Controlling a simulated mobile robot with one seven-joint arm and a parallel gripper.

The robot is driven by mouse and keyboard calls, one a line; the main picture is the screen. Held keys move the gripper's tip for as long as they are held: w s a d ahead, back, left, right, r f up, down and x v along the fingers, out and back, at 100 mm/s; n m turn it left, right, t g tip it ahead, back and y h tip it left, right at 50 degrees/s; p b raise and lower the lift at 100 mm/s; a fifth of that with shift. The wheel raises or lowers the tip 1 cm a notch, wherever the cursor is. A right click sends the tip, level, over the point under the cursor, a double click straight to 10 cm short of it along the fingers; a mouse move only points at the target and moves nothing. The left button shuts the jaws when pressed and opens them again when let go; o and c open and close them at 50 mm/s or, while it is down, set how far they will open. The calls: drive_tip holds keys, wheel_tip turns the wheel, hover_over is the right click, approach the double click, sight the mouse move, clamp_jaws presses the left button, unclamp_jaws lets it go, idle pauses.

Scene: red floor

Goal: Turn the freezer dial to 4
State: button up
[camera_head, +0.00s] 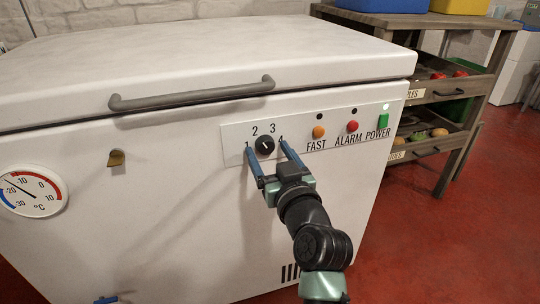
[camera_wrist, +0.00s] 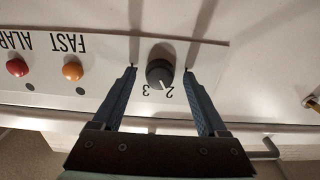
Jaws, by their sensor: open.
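The freezer dial (camera_head: 265,146) is a small round black knob on the white control panel, with the numbers 1 to 4 around it. In the wrist view, which shows the panel upside down, the dial (camera_wrist: 159,74) has a white mark pointing between 2 and 3, nearer 2. My gripper (camera_head: 266,147) is open, with one blue finger on each side of the dial. In the wrist view my gripper (camera_wrist: 160,69) has visible gaps between both fingers and the knob. The fingers partly cover the 1 and the 4 in the head view.
An orange FAST button (camera_head: 318,132), a red ALARM button (camera_head: 352,126) and a green POWER switch (camera_head: 383,120) are right of the dial. The grey lid handle (camera_head: 190,97) juts out above. A thermometer (camera_head: 31,191) is at left. A wooden shelf (camera_head: 455,130) stands at right.

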clamp_jaws()
idle(0.4)
drive_tip(key=shift+m, duration=0.3)
drive_tip(key=m+p, duration=0.4)
drive_tip(key=m, duration=0.1)
drive_tip(key=shift+r, duration=0.1)
drive_tip(key=m+p, duration=0.4)
drive_tip(key=m, duration=0.2)
drive_tip(key=shift+a+m, duration=0.1)
drive_tip(key=shift+m, duration=0.2)
drive_tip(key=m+p, duration=0.3)
drive_tip(key=m, duration=0.3)
drive_tip(key=shift+r+p, duration=0.1)
drive_tip(key=shift+p, duration=0.25)
drive_tip(key=m+p, duration=0.2)
drive_tip(key=m, duration=0.3)
drive_tip(key=shift+m, duration=0.3)
drive_tip(key=shift+p, duration=0.3)
